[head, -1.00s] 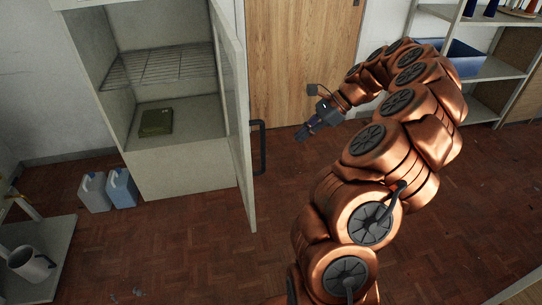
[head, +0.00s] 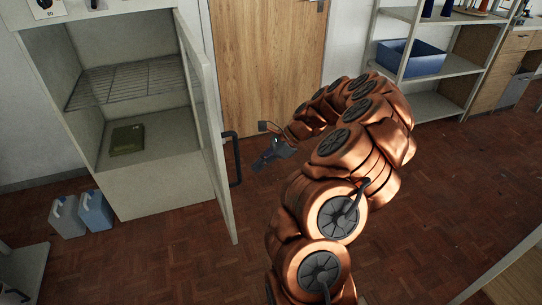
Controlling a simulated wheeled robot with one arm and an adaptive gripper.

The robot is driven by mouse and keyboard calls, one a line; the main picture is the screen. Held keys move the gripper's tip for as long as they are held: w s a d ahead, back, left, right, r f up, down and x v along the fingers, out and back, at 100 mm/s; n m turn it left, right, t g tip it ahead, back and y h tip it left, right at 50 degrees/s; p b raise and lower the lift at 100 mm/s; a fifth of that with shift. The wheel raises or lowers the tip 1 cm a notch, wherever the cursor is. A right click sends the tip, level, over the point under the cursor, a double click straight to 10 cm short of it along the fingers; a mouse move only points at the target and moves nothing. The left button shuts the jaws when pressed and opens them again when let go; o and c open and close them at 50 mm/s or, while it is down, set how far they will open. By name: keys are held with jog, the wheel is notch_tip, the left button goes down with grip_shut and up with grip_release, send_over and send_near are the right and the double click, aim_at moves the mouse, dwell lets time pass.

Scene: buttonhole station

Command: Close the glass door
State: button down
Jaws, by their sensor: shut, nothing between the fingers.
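The glass door (head: 207,135) of a pale cabinet stands open in the head view, swung out toward me and seen nearly edge-on. Its dark bar handle (head: 235,160) is on the outer face, on the right side. The cabinet (head: 165,189) is open at the front, with a wire shelf (head: 130,82) and a green box-like object (head: 127,139) inside. My gripper (head: 258,166) is shut and empty, just to the right of the handle. A small gap seems to lie between them; I cannot tell the depth.
Two jugs, one white (head: 67,217) and one blue (head: 96,210), stand on the floor left of the cabinet. A wooden door (head: 262,60) is behind. A shelf unit with a blue bin (head: 411,60) stands at the back right. The parquet floor (head: 190,265) in front is clear.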

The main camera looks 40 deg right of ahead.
jog(key=shift+w+a, duration=0.4)
jog(key=shift+a, duration=0.3)
jog(key=shift+w+a, duration=0.4)
jog(key=shift+a, duration=0.25)
jog(key=shift+a+r, duration=0.1)
